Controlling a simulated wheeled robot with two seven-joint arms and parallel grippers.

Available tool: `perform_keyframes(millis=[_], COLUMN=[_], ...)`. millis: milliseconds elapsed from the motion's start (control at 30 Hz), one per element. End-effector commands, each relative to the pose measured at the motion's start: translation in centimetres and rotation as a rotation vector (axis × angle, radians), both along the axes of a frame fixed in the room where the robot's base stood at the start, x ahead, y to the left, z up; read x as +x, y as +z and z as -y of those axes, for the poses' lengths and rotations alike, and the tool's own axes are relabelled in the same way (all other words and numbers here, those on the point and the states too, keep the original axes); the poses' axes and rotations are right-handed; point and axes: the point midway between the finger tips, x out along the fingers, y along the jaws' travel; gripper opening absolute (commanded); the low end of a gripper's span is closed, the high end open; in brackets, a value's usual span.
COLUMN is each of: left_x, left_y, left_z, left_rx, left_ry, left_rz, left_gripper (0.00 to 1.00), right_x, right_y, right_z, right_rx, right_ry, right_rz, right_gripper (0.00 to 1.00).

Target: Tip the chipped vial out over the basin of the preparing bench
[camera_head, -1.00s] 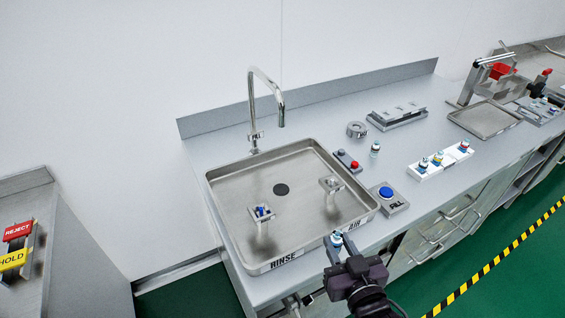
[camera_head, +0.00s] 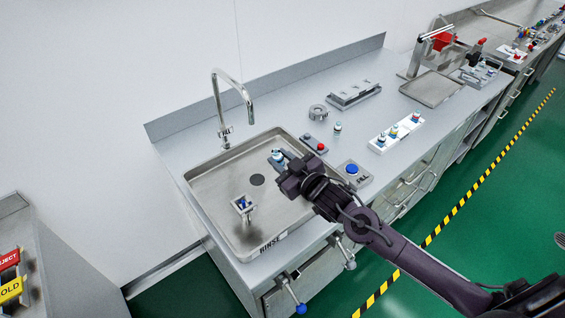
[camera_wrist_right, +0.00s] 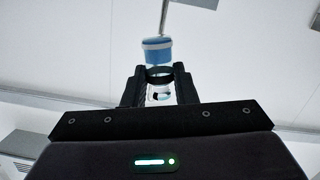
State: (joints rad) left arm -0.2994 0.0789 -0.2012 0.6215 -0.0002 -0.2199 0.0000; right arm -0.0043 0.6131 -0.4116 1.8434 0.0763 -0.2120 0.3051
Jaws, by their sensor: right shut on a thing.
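My right gripper (camera_head: 281,163) is shut on a small vial (camera_head: 277,155) and holds it over the right part of the steel basin (camera_head: 212,186). In the right wrist view the vial (camera_wrist_right: 157,52) stands between the two fingers (camera_wrist_right: 159,82), with a blue-and-white upper part and a clear lower part. No chip can be made out, and I cannot tell how far the vial is tilted. My left gripper is not in view.
A tap (camera_head: 217,100) arches over the back of the basin. A small fixture with a blue piece (camera_head: 243,204) stands in the basin. A red-button box (camera_head: 314,143), a blue-button box (camera_head: 352,173) and a white rack of vials (camera_head: 395,132) are to the right.

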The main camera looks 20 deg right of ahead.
Motion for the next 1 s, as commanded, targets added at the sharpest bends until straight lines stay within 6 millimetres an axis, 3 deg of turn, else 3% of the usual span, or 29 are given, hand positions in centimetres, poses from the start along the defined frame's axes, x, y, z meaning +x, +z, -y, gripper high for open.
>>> perform_keyframes(millis=[1000], left_x=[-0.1], left_y=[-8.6], left_z=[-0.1], left_rx=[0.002], left_ry=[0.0], left_rz=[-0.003], left_gripper=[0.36], right_x=[-0.2], right_y=[-0.6], right_z=[-0.4], right_rx=[-0.67], right_ry=[-0.001], right_rz=[0.246], right_gripper=[0.04])
